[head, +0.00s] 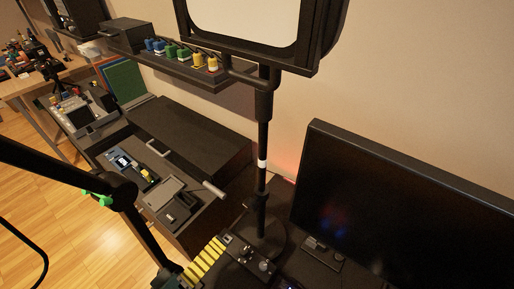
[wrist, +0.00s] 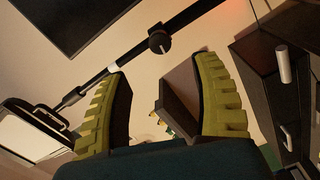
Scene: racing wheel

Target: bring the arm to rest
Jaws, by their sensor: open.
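My arm (head: 118,190) reaches in from the left edge of the head view and bends down toward the bottom middle. My gripper (head: 207,258) shows there by its yellow ribbed finger, low in front of the stand's base; the rest of it is cut off or hard to make out. In the wrist view my gripper (wrist: 162,70) has its two yellow-green ribbed fingers spread wide. Nothing is held between them. A wall and part of a dark shelf show through the gap, beyond the fingers.
A black stand pole (head: 262,140) rises near the gripper and carries a framed panel (head: 245,25). A large monitor (head: 405,205) stands at right. A dark drawer cabinet (head: 190,135) with an open drawer is left of the pole. A wall shelf (head: 180,68) holds several coloured items.

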